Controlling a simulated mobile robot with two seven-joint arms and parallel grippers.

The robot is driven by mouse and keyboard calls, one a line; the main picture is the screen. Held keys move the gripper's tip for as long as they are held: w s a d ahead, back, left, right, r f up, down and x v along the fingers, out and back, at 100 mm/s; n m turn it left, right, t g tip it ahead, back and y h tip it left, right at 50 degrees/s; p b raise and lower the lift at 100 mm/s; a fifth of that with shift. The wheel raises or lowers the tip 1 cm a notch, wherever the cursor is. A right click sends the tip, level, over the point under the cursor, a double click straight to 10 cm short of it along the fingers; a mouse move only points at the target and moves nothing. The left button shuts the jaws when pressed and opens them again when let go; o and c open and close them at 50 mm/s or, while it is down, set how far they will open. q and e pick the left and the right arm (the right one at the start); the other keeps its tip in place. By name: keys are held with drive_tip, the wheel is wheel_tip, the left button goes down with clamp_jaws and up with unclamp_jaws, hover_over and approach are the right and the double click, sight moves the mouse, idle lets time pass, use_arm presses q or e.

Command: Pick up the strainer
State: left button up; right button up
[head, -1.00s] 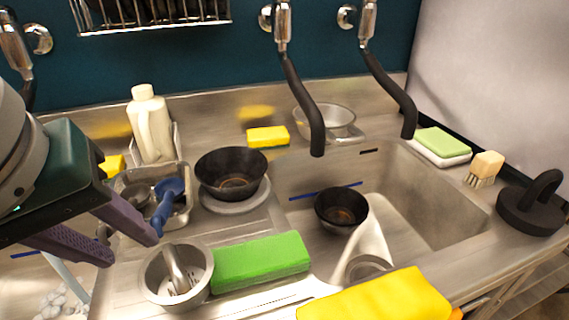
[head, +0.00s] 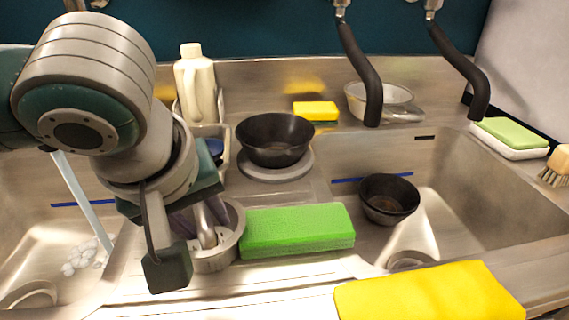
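The strainer (head: 228,252) is a round metal cup with an upright handle inside. It stands on the steel counter left of the green sponge block (head: 297,231). My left gripper (head: 195,228) points down over it, with purple fingers by the handle. The wrist hides the strainer's left side and part of the fingers. I cannot tell whether the fingers touch or hold the handle. My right gripper is not in view.
A dark bowl (head: 275,138) stands on a round base behind the strainer. Another dark bowl (head: 388,197) is in the right sink basin. A white bottle (head: 196,88) stands at the back. A yellow cloth (head: 430,295) lies at the front edge.

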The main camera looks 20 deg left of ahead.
use_arm(q)
drive_tip(key=shift+w+f, duration=0.15)
drive_tip(key=shift+f, duration=0.1)
clamp_jaws()
idle(0.4)
